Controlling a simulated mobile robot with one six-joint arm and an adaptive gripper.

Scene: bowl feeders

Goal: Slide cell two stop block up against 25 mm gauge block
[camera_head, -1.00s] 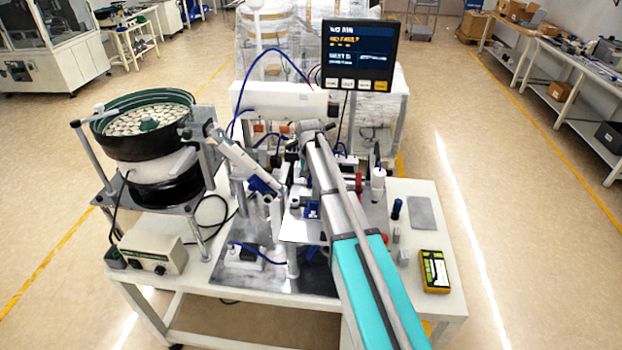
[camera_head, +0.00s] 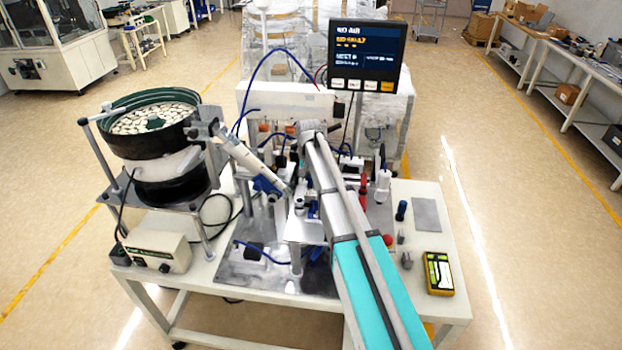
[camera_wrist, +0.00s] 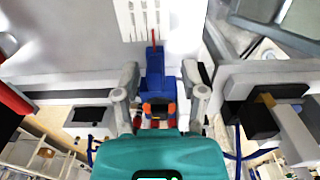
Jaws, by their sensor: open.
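A blue block (camera_wrist: 156,72) with a red pointer stands in the middle of the wrist view, below a slotted white plate. It looks like the stop block. My gripper (camera_wrist: 160,66) is open, with one grey finger on each side of it. The right finger is close to the blue block; I cannot tell whether either touches. Small orange and red parts (camera_wrist: 158,110) show between the fingers, nearer my palm. I cannot pick out the 25 mm gauge block for certain. In the head view my arm hides the gripper; a blue part (camera_head: 312,210) shows just left of the arm.
A bowl feeder (camera_head: 150,125) stands left on the table (camera_head: 418,300). A screen (camera_head: 367,55) rises behind. A yellow meter (camera_head: 438,273), a grey plate (camera_head: 426,215) and small upright parts lie to the right. In the wrist view a dark block on a bracket (camera_wrist: 255,115) is close on the right.

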